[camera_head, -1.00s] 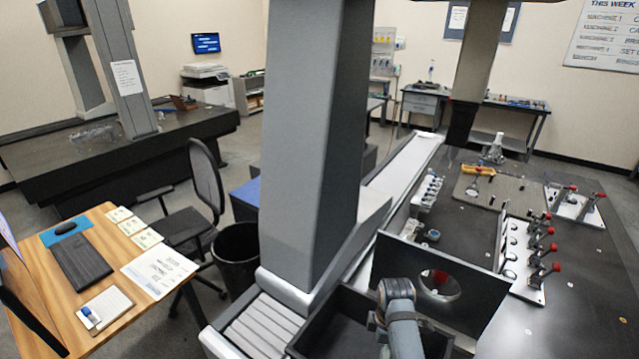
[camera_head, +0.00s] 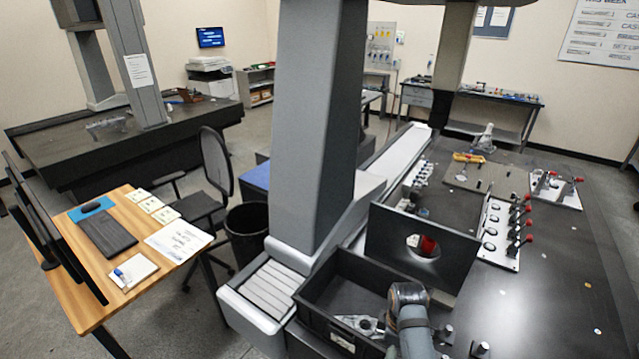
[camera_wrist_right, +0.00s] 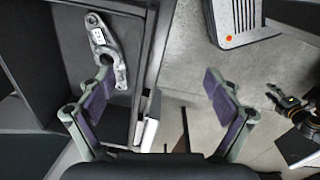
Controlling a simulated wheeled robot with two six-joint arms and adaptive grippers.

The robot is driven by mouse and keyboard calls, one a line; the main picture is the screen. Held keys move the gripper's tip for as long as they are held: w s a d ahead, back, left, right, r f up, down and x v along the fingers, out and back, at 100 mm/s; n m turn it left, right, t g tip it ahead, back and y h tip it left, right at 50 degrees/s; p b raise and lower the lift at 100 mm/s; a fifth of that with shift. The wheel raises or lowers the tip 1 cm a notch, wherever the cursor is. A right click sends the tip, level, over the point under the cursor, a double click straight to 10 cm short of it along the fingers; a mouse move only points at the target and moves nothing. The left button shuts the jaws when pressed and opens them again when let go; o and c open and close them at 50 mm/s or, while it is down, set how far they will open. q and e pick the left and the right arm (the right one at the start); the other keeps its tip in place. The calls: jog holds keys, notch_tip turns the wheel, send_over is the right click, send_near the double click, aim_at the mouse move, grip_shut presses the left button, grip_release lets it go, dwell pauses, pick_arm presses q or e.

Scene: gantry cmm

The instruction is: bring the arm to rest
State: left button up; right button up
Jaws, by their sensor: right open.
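My right arm (camera_head: 410,322) comes up from the bottom edge of the head view, in front of the black bin (camera_head: 322,322); its gripper is hidden there. In the right wrist view my right gripper (camera_wrist_right: 158,88) has its two purple-padded fingers wide apart with nothing between them. A grey metal casting (camera_wrist_right: 106,45) lies in the bin to the left of the fingers; it also shows in the bin in the head view (camera_head: 360,325). My left arm and gripper are not in view.
A dark upright panel with a round hole (camera_head: 455,262) stands behind the bin. A grey gantry column (camera_head: 315,130) rises at its left. Clamp fixtures (camera_head: 502,233) with red knobs stand on the dark table at right. A wooden desk (camera_head: 125,295) is at left.

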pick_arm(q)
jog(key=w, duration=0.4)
pick_arm(e)
jog(key=s+d+r+m+t, duration=0.2)
jog(key=s+d+r+m, duration=0.1)
jog(key=s+m, duration=0.3)
jog(key=s+d+r+m+t, duration=0.1)
jog(key=s+d+r+m, duration=0.2)
jog(key=s+m, duration=0.35)
notch_tip(320, 180, down, 31)
jog(key=s+d+g+b, duration=0.1)
jog(key=s+d+b, duration=0.2)
jog(key=b, duration=0.3)
pick_arm(q)
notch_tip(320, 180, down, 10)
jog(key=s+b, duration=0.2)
jog(key=b, duration=0.2)
pick_arm(e)
jog(key=s+f+g, duration=0.1)
jog(key=s+f, duration=1.7)
jog(key=f, duration=0.3)
jog(key=shift+s+d+f+h, duration=0.3)
jog(key=shift+d+f, duration=0.05)
jog(key=shift+d, duration=0.1)
